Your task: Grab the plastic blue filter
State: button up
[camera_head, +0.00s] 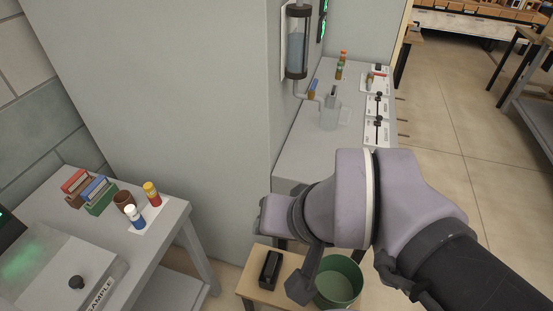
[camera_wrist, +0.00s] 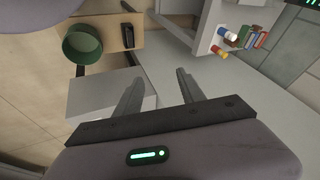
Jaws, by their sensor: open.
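A blue upright piece (camera_head: 95,187) stands in a green holder (camera_head: 101,203) on the left table, beside a red one (camera_head: 74,181) in a brown holder. I cannot tell for sure that it is the plastic blue filter. Another small blue piece (camera_head: 313,87) is on the far counter by the wall. In the wrist view, the coloured holders (camera_wrist: 252,38) are small at the upper right. My gripper (camera_wrist: 158,84) is open and empty, with its two fingers apart, well away from both blue pieces. In the head view, my arm hides much of the gripper.
A green bin (camera_head: 341,282) and a black tray (camera_head: 270,268) are on a low wooden table beneath my arm. A brown cup (camera_head: 124,201), a white-and-blue bottle (camera_head: 135,217) and a yellow-and-red bottle (camera_head: 152,194) stand by the holders. A grey wall (camera_head: 190,100) separates the two worktops.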

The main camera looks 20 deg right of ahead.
aim_at(100, 184)
jog(key=i+j+u, duration=0.2)
jog(key=u, duration=0.15)
jog(key=i+j+u, duration=0.35)
jog(key=i+u, duration=0.15)
jog(key=u, duration=0.2)
